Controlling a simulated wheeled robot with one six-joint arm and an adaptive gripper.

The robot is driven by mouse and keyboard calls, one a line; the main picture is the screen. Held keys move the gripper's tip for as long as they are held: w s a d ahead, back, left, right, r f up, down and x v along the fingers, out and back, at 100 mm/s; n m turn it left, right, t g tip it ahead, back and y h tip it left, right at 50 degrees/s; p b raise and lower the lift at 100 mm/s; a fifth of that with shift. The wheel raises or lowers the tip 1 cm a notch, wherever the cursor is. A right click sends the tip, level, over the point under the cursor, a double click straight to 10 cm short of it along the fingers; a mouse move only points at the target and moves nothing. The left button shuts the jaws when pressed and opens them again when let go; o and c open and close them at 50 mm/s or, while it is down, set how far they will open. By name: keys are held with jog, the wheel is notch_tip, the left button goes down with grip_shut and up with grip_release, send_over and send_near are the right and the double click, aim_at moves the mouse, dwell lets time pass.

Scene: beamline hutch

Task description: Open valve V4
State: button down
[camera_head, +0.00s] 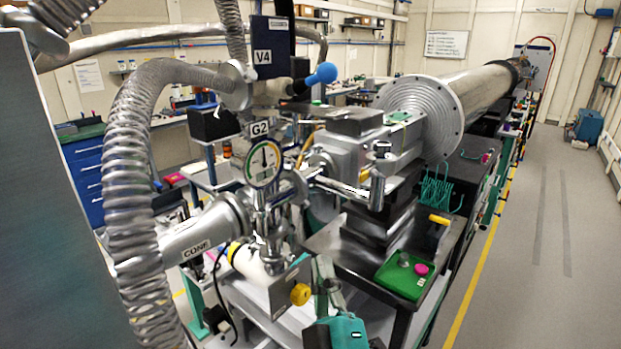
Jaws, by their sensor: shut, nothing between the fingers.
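The V4 label (262,57) is on a dark blue box at upper centre. Beside it, a dark lever with a blue ball knob (322,73) points to the right and slightly up. The valve body under the lever is partly hidden by pipes and fittings. What looks like my gripper (323,266) rises from the bottom edge at centre, below and well apart from the lever. Its fingers look shut and empty, though they are small in the picture.
A round gauge marked G2 (263,164) and a corrugated metal hose (128,170) stand left of centre. A yellow knob (300,294) is low near my gripper. A large flange (435,115) is behind right.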

jog(key=w+a+r+t+h, duration=0.1)
jog(key=a+r, duration=0.1)
jog(key=r, duration=0.5)
jog(key=a+r+t, duration=0.1)
jog(key=a+r, duration=0.1)
jog(key=r, duration=0.5)
jog(key=m+t+h, duration=0.1)
jog(key=m+h, duration=0.1)
jog(key=h, duration=0.1)
send_near(315, 79)
jog(key=s+a+r, duration=0.3)
jog(key=r, duration=0.1)
jog(key=w+d+r, duration=0.2)
jog(key=w+r, duration=0.1)
jog(key=w, duration=0.5)
jog(key=shift+w+d+r+n, duration=0.2)
jog(key=shift+w+r+n, duration=0.1)
jog(key=shift+w+r, duration=0.05)
jog(key=shift+s+d+f, duration=0.2)
jog(key=shift+d+f, duration=0.1)
jog(key=shift+f, duration=0.45)
